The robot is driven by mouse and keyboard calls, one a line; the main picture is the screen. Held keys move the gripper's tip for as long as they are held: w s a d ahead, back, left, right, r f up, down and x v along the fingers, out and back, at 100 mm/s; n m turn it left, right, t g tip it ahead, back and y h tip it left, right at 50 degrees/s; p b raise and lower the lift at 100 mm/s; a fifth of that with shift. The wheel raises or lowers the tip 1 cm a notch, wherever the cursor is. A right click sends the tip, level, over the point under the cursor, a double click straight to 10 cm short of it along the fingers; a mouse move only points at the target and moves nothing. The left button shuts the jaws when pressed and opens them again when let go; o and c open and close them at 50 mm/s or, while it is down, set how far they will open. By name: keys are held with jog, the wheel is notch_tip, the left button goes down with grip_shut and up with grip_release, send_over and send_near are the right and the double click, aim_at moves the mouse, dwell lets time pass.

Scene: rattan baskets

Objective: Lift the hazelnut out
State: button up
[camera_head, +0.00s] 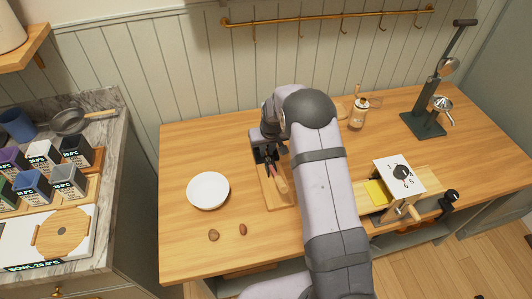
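A small roundish brown nut (213,235) lies on the wooden table near its front edge. A smaller reddish-brown, longer nut (242,229) lies just right of it. I cannot tell at this size whether either is a hazelnut. My gripper (270,161) is dark and points down over a wooden board (281,205), well behind and right of the nuts. A slim tool with a light wooden handle (281,184) lies on the board right below the fingers. I cannot tell whether the fingers touch it. My arm hides part of the board.
A white plate (208,190) sits left of the board. A boxed device with a dial (400,173), a jar (359,114) and a dark lever press (428,120) stand to the right. A counter (107,180) with several small boxes is at left. No baskets show. The table's left front is mostly clear.

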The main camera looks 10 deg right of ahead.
aim_at(267, 155)
jog(key=shift+r, duration=0.15)
jog(key=shift+c, duration=0.4)
jog(key=shift+r+p, duration=2.2)
jog(key=shift+r, duration=1.2)
